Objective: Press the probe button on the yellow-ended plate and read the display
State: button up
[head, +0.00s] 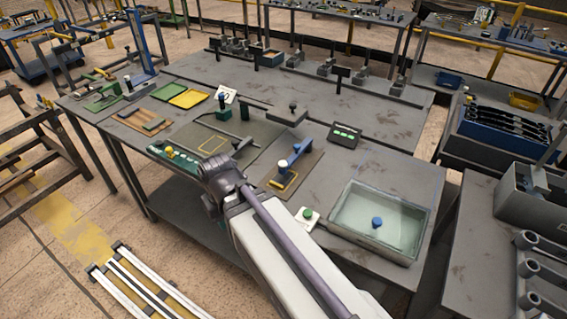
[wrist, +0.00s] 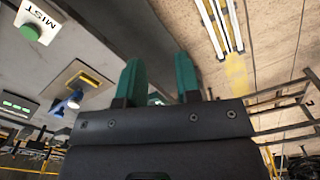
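The yellow-ended plate (head: 306,163) is a brown board on the bench with a yellow outline at its near end. A blue probe arm (head: 300,147) stands on it, with a white round button (head: 283,164) on top. In the wrist view the plate (wrist: 88,76) and blue probe (wrist: 66,104) are at the left. The display (head: 345,135) is a dark box with green lit segments behind the plate; it also shows in the wrist view (wrist: 17,107). My gripper (wrist: 159,64) has two green fingers apart with nothing between them.
A glass-like tray (head: 338,213) with a blue knob inside and a green MIST button (head: 307,213) are at the bench's near right. Racks stand behind.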

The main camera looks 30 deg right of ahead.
grip_shut()
dwell(1.3)
